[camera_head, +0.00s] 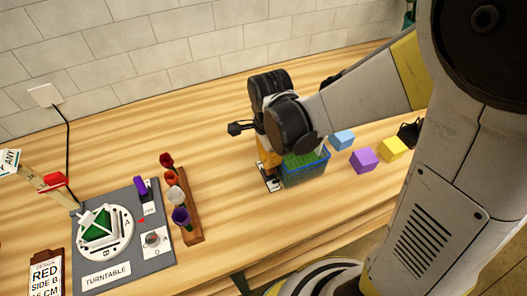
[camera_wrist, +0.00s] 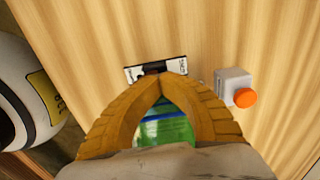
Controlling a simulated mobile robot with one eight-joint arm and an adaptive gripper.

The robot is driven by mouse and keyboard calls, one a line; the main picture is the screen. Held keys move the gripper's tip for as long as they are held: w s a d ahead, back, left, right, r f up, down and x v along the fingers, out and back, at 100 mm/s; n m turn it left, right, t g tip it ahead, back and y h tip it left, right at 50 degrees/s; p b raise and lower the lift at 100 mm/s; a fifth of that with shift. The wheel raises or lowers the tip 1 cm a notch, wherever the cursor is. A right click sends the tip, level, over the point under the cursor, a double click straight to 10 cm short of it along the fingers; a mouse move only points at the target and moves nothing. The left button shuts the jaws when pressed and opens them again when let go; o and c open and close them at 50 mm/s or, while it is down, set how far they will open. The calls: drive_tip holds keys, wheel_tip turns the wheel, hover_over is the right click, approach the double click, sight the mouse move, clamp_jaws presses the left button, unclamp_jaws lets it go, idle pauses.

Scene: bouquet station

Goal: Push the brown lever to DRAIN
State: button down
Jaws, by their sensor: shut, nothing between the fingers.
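A small white plate with black markings (camera_wrist: 135,73) lies on the table just beyond my fingertips in the wrist view. It also shows in the head view (camera_head: 271,184), left of a basket. A dark slot or part runs along the plate's middle. I cannot make out a brown lever; my fingers may hide it, and its position cannot be read. My gripper (camera_wrist: 163,82) is shut and empty, its yellow fingertips meeting over the plate's near edge. In the head view my gripper (camera_head: 268,158) points down beside the basket. Whether it touches the plate or a lever is unclear.
A green basket with a blue rim (camera_head: 306,172) stands close beside my gripper. Blue (camera_head: 341,140), purple (camera_head: 364,160) and yellow (camera_head: 393,149) blocks lie to its right. A grey box with an orange knob (camera_wrist: 245,97) is near my fingers. A turntable board (camera_head: 118,272) is at left.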

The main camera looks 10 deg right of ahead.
drive_tip(key=shift+s, duration=0.4)
drive_tip(key=shift+w+r+p, duration=0.2)
drive_tip(key=shift+r+p, duration=0.1)
drive_tip(key=shift+r, duration=0.1)
wheel_tip(320, 180, up, 6)
drive_tip(key=p, duration=0.4)
drive_tip(key=shift+w+r+p, duration=0.15)
drive_tip(key=shift+r+p, duration=0.05)
drive_tip(key=shift+p, duration=0.15)
drive_tip(key=s+d+r+n+t+b, duration=0.6)
drive_tip(key=d+n+t+b, duration=0.1)
drive_tip(key=n, duration=0.8)
drive_tip(key=shift+s+d+r+n, duration=0.25)
drive_tip(key=shift+d+n, duration=0.15)
drive_tip(key=shift+d, duration=0.4)
